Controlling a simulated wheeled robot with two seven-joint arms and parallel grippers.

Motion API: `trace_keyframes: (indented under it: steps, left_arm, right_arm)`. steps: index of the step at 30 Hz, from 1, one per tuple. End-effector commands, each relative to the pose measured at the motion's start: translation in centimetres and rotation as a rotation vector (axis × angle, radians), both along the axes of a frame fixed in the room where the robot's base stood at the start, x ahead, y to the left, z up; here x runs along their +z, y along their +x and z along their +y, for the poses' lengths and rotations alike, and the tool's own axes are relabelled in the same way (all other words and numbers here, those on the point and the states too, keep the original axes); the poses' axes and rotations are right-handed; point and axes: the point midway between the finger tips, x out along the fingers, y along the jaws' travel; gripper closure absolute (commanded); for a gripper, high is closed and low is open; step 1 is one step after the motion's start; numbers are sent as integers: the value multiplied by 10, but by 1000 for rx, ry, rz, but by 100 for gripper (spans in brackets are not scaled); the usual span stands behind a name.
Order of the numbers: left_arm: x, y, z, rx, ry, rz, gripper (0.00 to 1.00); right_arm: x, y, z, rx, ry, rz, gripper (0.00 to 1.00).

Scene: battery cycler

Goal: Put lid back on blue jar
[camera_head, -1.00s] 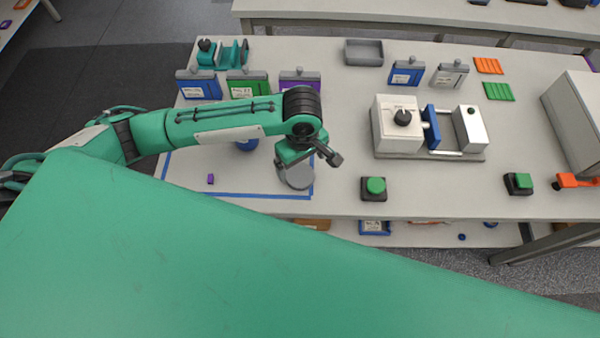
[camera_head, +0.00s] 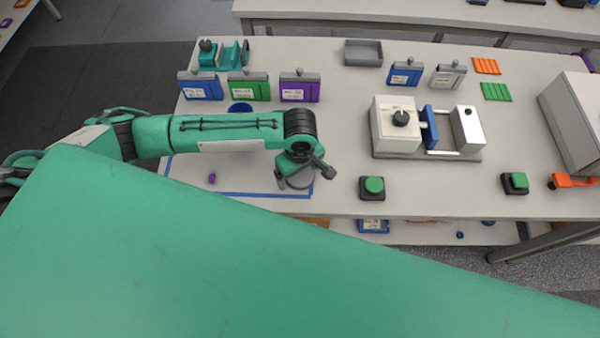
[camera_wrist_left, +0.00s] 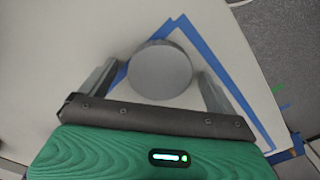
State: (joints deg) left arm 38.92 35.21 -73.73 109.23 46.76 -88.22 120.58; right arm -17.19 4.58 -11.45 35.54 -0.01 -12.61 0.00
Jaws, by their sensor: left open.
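The grey round lid (camera_head: 299,182) lies flat on the table near the front edge, inside the blue tape outline. It also shows in the left wrist view (camera_wrist_left: 160,72). My left gripper (camera_head: 304,177) is open just over the lid, one finger towards each side of it. I cannot tell whether the fingers touch it. The blue jar (camera_head: 240,107) stands further back and left; only its rim shows behind my left arm, and the rest is hidden. My right gripper is not in view.
Blue, green (camera_head: 248,88) and purple (camera_head: 300,88) labelled packs stand behind the arm. A small purple piece (camera_head: 212,178) lies left of the lid. A green push button (camera_head: 374,185) stands right of the gripper, with a white vise-like device (camera_head: 397,125) beyond. The table's front edge is close.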

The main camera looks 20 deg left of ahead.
Motion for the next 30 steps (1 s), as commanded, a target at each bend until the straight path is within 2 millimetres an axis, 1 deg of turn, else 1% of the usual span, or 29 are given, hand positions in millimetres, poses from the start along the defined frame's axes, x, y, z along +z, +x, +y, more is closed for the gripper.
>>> trace_keyframes:
  steps: [2,3,5,6,8,9,10,19,23,26,29,30]
  left_arm:
    - [0,0,0,0,0,0,6]
    - [0,0,0,0,0,0,10]
    - [0,0,0,0,0,0,22]
    - [0,0,0,0,0,0,30]
    - [0,0,0,0,0,0,42]
    - [0,0,0,0,0,0,50]
    - [0,0,0,0,0,0,54]
    - [2,0,0,0,0,0,54]
    - [8,0,0,1,-2,-1,54]
    - [20,1,-1,1,-3,-1,54]
    - [39,1,-1,0,-3,-4,54]
    - [48,1,-1,-1,-4,-3,54]
  right_arm:
    - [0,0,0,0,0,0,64]
    - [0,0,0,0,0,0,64]
    - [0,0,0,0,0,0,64]
    - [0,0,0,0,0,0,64]
    - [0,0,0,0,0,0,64]
    - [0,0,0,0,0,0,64]
    - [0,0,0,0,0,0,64]
    - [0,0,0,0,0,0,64]
    - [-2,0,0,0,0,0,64]
    - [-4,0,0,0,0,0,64]
    - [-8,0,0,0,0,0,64]
    - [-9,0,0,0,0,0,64]
